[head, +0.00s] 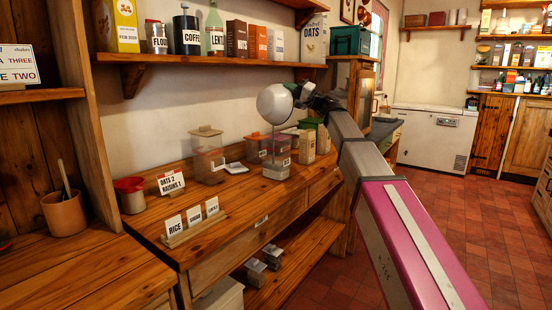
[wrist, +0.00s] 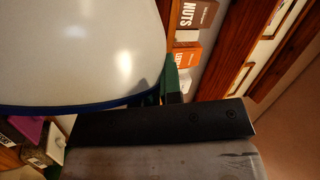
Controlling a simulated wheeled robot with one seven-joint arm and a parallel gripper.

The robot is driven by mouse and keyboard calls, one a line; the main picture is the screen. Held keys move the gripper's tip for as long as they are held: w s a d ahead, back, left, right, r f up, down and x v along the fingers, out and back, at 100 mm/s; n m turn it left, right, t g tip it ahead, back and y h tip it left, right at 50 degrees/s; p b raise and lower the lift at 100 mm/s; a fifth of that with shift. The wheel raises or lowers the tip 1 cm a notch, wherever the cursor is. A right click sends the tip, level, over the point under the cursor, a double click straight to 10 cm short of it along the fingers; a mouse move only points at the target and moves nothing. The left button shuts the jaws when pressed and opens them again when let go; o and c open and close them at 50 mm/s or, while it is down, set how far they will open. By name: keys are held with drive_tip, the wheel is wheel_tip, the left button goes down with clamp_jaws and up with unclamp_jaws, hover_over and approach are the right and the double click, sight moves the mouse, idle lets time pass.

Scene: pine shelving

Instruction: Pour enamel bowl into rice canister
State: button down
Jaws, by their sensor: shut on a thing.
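My gripper (head: 298,92) is shut on the white enamel bowl (head: 275,104), up above the counter. The bowl looks strongly tilted in the head view. Its pale surface and dark blue rim fill the upper left of the wrist view (wrist: 75,45). A clear canister (head: 277,160) with white stuff in its bottom stands below the bowl; I take it for the rice canister, though no label on it is readable. A faint pale streak shows between bowl and canister, too thin to tell what it is. The bowl's contents are hidden.
Another clear canister (head: 208,160) stands to the left, with a white lid-like piece (head: 236,168) beside it. Further boxes (head: 307,147) stand behind. Label cards, one reading RICE (head: 174,227), stand at the front left. A shelf (head: 215,60) of packets runs above.

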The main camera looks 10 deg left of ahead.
sight(274, 96)
idle(0.3)
drive_tip(key=shift+w+d+f+m+t, duration=0.25)
drive_tip(key=shift+w+d+m+t, duration=0.25)
drive_tip(key=shift+m, duration=0.4)
drive_tip(key=shift+w+a, duration=0.1)
idle(0.9)
drive_tip(key=shift+s+a+r+n+g, duration=0.2)
drive_tip(key=shift+s+a+n+g, duration=0.15)
drive_tip(key=shift+s+n, duration=0.3)
drive_tip(key=shift+s+a+r+n+g, duration=0.15)
drive_tip(key=shift+s+a+n+g, duration=0.3)
drive_tip(key=shift+n, duration=0.3)
drive_tip(key=shift+d, duration=0.15)
drive_tip(key=s+a+n, duration=0.1)
drive_tip(key=n, duration=0.1)
drive_tip(key=s+a+n+g+h, duration=0.1)
drive_tip(key=s, duration=0.1)
drive_tip(key=s+a+n+g+h, duration=0.1)
drive_tip(key=s+n, duration=0.1)
drive_tip(key=shift+s+a+f+n, duration=0.1)
drive_tip(key=shift+s+a+n, duration=0.05)
drive_tip(key=shift+s+n, duration=0.15)
drive_tip(key=shift+a, duration=0.1)
